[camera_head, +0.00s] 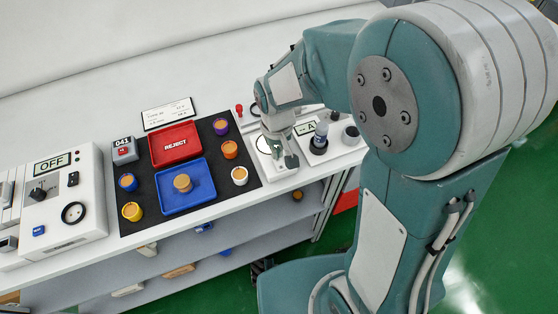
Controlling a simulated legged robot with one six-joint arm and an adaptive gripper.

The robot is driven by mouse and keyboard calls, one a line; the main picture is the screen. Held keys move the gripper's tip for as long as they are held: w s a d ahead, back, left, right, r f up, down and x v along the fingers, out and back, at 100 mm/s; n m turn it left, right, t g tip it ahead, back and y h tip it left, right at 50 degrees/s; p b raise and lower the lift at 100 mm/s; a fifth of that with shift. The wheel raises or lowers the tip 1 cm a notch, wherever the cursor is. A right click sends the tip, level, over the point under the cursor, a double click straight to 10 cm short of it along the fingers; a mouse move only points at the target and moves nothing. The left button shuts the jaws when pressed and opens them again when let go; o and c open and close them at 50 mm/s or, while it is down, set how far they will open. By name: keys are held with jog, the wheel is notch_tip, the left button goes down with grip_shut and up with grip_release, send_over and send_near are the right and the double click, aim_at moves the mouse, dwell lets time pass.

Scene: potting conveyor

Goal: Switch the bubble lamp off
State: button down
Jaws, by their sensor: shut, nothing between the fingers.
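No part in view is clearly marked as the bubble lamp. A white box (88,212) at the left has a display (52,163) reading "OFF", a black knob (38,194), a small black switch (73,179) and a round socket. At the right is a white panel (283,180) with a ring mark and a small display (305,128), partly hidden, showing "-A". My gripper (288,161) is shut and empty, pointing down over this panel. I cannot tell whether it touches the panel. A small vial (321,130) stands in a black holder just right of it.
A black mat (130,219) holds a red "REJECT" tray (175,144), a blue tray (190,199) with a brown-topped pot, and several coloured pots around them. A red knob (239,110) stands behind. Shelves lie below.

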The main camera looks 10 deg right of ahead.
jog(key=shift+f, duration=0.65)
dwell(0.3)
jog(key=shift+r, duration=3.55)
jog(key=shift+d+r, duration=0.1)
jog(key=shift+r, duration=0.05)
jog(key=s+d+r+m+t, duration=0.3)
jog(key=s+d+r+t, duration=0.2)
jog(key=s+d+r, duration=0.5)
jog(key=shift+s+d+r+t, duration=0.3)
jog(key=shift+s+r, duration=0.85)
jog(key=shift+s, duration=0.2)
